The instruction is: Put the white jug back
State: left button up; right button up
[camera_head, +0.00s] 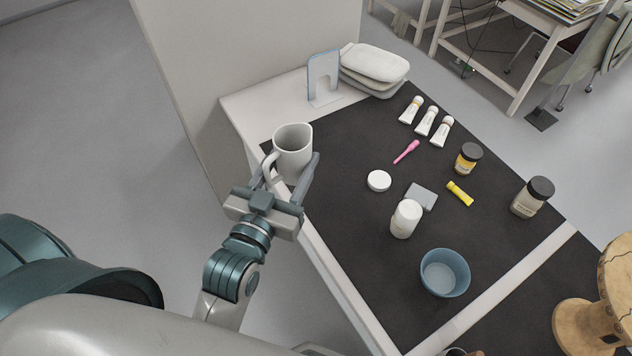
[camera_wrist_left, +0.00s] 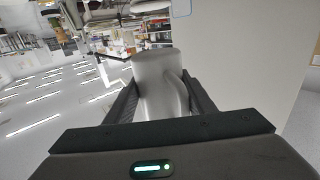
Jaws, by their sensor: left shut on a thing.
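The white jug (camera_head: 293,147) is in my left gripper (camera_head: 290,180) at the left edge of the table in the head view. Its open mouth faces up and its handle points toward the lower left. My left gripper is shut on the jug, with a finger on each side. In the left wrist view the jug (camera_wrist_left: 158,85) stands between the two fingers of the gripper (camera_wrist_left: 165,105), its handle on the right. Whether its base touches the table is hidden. My right gripper is not in view.
A black mat (camera_head: 340,190) covers most of the table. On it are a blue bowl (camera_head: 445,273), a white bottle (camera_head: 405,219), a white lid (camera_head: 379,181), several tubes (camera_head: 426,121) and two dark-lidded jars (camera_head: 532,197). A bookend (camera_head: 323,77) and stacked white trays (camera_head: 374,63) stand at the back.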

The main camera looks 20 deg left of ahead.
pick_arm(q)
jog(key=shift+w+a, duration=0.1)
jog(key=shift+a, duration=0.05)
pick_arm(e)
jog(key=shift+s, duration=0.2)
pick_arm(q)
jog(key=shift+r, duration=0.1)
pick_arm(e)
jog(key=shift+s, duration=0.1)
